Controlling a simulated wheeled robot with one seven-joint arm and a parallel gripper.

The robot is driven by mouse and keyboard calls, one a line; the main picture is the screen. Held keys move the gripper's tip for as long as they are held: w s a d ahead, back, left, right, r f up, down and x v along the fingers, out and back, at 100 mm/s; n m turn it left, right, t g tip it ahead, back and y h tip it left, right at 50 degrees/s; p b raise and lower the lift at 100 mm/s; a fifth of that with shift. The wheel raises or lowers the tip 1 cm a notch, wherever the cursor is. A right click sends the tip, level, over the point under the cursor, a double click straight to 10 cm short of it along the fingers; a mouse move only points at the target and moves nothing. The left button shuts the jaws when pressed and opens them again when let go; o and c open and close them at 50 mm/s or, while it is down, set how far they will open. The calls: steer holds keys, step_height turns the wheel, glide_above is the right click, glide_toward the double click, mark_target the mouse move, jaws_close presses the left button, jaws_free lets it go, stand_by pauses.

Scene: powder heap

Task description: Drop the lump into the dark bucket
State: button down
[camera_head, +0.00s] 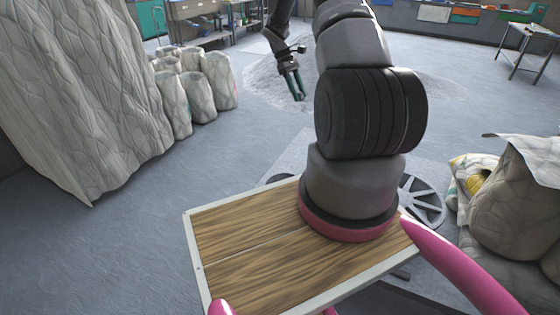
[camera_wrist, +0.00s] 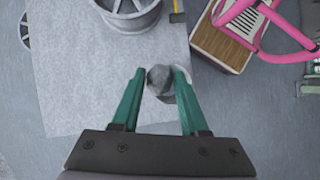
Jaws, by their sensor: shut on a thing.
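My gripper (camera_wrist: 158,82) has two green fingers and is shut on a grey, rough lump (camera_wrist: 158,77), which sits between the fingertips in the wrist view. In the camera_head view my gripper (camera_head: 299,96) hangs pointing down at the upper middle, in front of a pale powder heap (camera_head: 262,82). The lump cannot be made out there. I cannot make out a dark bucket in either view.
A spoked metal wheel (camera_wrist: 128,14) lies on a pale sheet (camera_wrist: 75,85). A table (camera_head: 535,32) stands at the far right. Grey floor (camera_head: 235,140) is open between them.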

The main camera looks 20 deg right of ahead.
steer(key=s+a+f+n+t+h, duration=0.1)
steer(key=a+f+n+t, duration=0.1)
steer(key=f, duration=1)
steer(key=s+a+f+n+t+h, duration=0.1)
steer(key=a+f+n+t, duration=0.1)
steer(key=a+f+n, duration=0.2)
steer(key=s+a+f+n+t+h, duration=0.1)
steer(key=a+f+n, duration=0.2)
steer(key=f, duration=1.6)
steer(key=shift+a+f+n+t, duration=0.15)
steer(key=shift+f+n+t, duration=0.25)
steer(key=shift+n, duration=2)
steer(key=shift+s, duration=0.1)
steer(key=shift+c, duration=1.7)
jaws_free()
steer(key=shift+r, duration=0.1)
steer(key=v, duration=1)
steer(key=shift+a+r, duration=0.25)
steer(key=shift+a, duration=0.05)
steer(key=shift+s, duration=0.1)
